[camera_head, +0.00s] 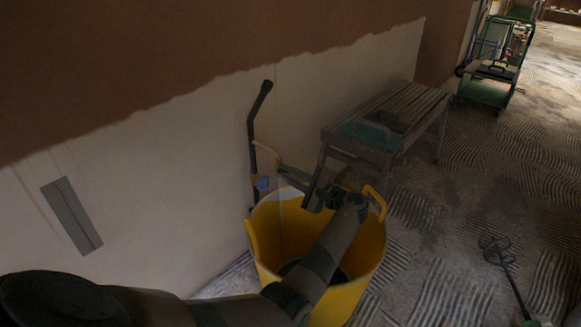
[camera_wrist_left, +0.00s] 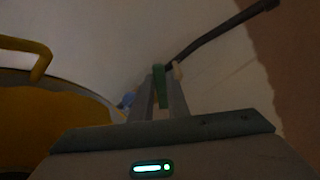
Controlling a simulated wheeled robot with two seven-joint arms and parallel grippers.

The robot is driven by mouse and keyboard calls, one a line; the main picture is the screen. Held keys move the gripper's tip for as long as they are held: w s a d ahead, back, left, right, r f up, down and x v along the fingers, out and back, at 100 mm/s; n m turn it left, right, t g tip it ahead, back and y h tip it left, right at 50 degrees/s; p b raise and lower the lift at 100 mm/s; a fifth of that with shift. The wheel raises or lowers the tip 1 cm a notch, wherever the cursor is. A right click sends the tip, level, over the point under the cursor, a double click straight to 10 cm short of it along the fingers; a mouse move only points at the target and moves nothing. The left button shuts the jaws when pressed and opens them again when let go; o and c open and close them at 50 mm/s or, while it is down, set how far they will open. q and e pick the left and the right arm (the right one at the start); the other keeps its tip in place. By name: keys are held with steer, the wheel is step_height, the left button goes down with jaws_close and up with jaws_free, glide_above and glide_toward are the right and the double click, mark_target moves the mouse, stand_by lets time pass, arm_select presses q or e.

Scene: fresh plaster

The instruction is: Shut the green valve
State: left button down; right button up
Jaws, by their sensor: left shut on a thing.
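The green valve shows as a narrow upright green lever (camera_wrist_left: 160,84) in the left wrist view, between my two fingers. My left gripper (camera_wrist_left: 159,92) is shut on it. In the head view my left gripper (camera_head: 284,173) reaches left over the yellow bucket (camera_head: 367,245), towards a dark upright pipe (camera_head: 252,130) by the wall. I cannot make out the green lever in the head view. A small blue part (camera_head: 262,184) sits low on the pipe, and it also shows left of the fingers in the wrist view (camera_wrist_left: 127,100). My right gripper is not in view.
The yellow bucket stands directly under my left forearm, its handles (camera_head: 376,198) raised. A wooden bench (camera_head: 425,100) with plastering tools stands behind it. A mixer paddle (camera_head: 497,250) lies on the floor at right. A green cart (camera_head: 487,92) stands far back.

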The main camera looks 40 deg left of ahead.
arm_select(q)
steer(key=n+b, duration=0.1)
steer(key=f+n+b, duration=0.1)
steer(key=n+b, duration=0.1)
steer(key=n, duration=0.1)
steer(key=shift+s+f+b, duration=0.25)
steer(key=shift+s+b, duration=0.05)
steer(key=shift+b, duration=0.1)
steer(key=f+n+b, duration=0.1)
steer(key=n+b, duration=0.1)
steer(key=b, duration=0.1)
steer(key=shift+n+b, duration=0.35)
steer(key=shift+n, duration=0.05)
